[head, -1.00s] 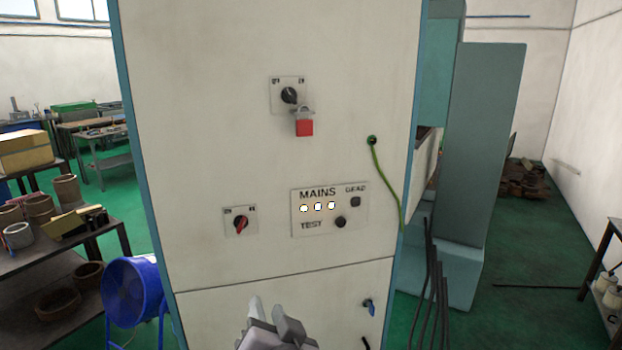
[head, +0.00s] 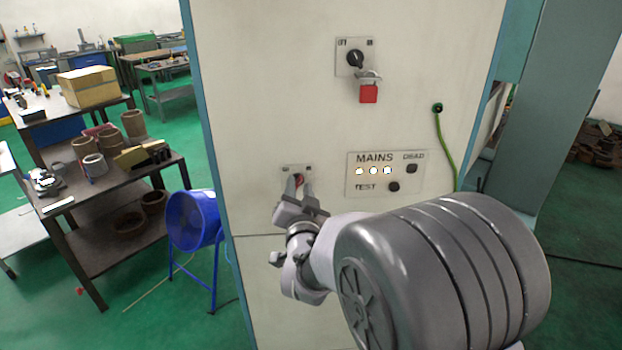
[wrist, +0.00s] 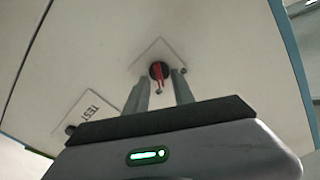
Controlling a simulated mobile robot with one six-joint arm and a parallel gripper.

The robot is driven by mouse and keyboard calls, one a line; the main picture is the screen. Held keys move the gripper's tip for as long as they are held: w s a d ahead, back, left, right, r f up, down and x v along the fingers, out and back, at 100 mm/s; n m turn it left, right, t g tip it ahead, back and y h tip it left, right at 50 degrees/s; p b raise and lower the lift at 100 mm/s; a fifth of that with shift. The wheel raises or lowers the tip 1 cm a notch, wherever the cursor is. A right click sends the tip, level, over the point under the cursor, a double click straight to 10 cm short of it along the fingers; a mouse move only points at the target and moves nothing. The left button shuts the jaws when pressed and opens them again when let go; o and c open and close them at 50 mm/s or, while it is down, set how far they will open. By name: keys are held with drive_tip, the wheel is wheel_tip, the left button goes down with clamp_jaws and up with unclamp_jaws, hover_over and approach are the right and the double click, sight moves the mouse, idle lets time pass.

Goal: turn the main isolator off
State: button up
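The lower rotary switch, with a red handle on a black disc and a pale plate (head: 298,172), is on the cabinet front, left of the MAINS panel. In the wrist view its red handle (wrist: 158,74) shows between my fingertips. My gripper (head: 299,184) is open, with one finger on each side of the handle; I cannot tell whether either finger touches it. In the head view the fingers partly hide the switch. An upper black rotary switch (head: 355,58) carries a padlock with a red body (head: 369,93). Which switch is the main isolator is not readable.
The MAINS panel (head: 386,173) has three lit white lamps, a DEAD indicator and a TEST button (head: 394,187). A green cable (head: 446,145) hangs at the right. A blue fan (head: 193,219) and a loaded bench (head: 110,170) stand left of the cabinet.

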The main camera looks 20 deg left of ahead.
drive_tip(key=shift+w, duration=0.2)
drive_tip(key=shift+c, duration=0.2)
clamp_jaws()
